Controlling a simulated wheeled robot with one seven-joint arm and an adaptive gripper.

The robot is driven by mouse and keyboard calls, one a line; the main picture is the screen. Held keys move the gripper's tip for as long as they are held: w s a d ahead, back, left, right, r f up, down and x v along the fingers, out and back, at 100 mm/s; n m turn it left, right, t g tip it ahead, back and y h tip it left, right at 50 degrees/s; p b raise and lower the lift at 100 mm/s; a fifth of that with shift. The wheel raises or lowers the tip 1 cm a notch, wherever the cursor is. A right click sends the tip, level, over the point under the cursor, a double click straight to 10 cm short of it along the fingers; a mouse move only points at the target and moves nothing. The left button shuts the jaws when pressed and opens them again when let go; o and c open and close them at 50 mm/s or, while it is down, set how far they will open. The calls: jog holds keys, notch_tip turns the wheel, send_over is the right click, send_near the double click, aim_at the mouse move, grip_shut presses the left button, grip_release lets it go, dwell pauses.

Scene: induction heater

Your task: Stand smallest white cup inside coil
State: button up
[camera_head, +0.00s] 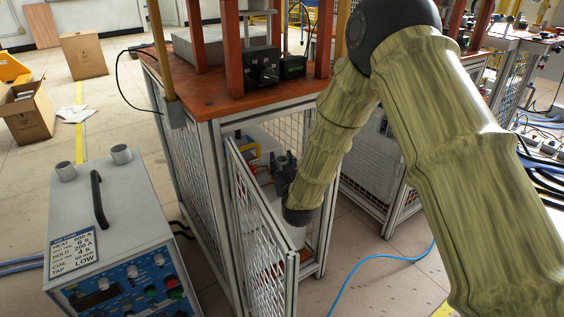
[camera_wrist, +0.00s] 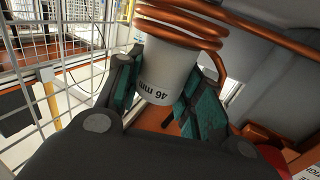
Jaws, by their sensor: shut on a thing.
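In the wrist view my gripper (camera_wrist: 166,82) is shut on a white cup (camera_wrist: 160,72) marked "46 mm", with a finger on each side of it. The marking reads upside down in this view. The copper coil (camera_wrist: 190,14) is at the top, and its turns cross in front of the cup's far end. The cup's far end overlaps the coil, but I cannot tell how deep it is inside. In the head view my gripper (camera_head: 284,172) reaches into the mesh cage. The cup and the coil cannot be made out there.
The open mesh door (camera_head: 262,240) stands close to my arm. Mesh (camera_wrist: 60,55) lies left of my gripper in the wrist view. A blue cable (camera_head: 375,262) lies on the floor.

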dwell(0.3)
jog(key=o, duration=1.2)
jog(key=shift+a+r, duration=0.1)
jog(key=shift+r+p, duration=1.85)
jog(key=shift+r, duration=0.55)
